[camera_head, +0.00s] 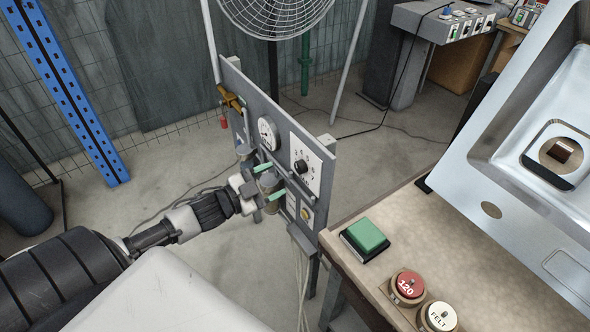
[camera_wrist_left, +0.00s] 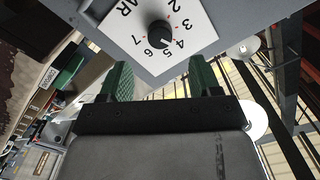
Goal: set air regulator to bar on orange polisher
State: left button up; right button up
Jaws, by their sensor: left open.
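The air regulator is a dark round knob (camera_head: 300,167) on a white plate with numbers around it, mounted on a grey upright panel (camera_head: 318,200). In the left wrist view the knob (camera_wrist_left: 160,33) sits just beyond my fingertips, with the letters "AR" and numbers 2 to 7 visible. A small light mark shows on the knob near 5, but its exact setting is hard to tell. My left gripper (camera_head: 271,182) is open, its green fingers pointing at the panel and apart from the knob. No orange polisher is clearly identifiable. My right gripper is out of view.
A round gauge (camera_head: 268,133) sits left of the knob. A yellow button (camera_head: 305,213) is below it. A bench (camera_head: 400,200) stands close on the right with a green pad (camera_head: 365,235), a red "120" disc (camera_head: 407,285), a white "FELT" disc (camera_head: 439,316) and a steel sink (camera_head: 500,165).

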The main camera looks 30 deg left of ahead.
aim_at(298, 169)
pick_arm(q)
jog(key=x, duration=0.7)
jog(key=c, duration=0.9)
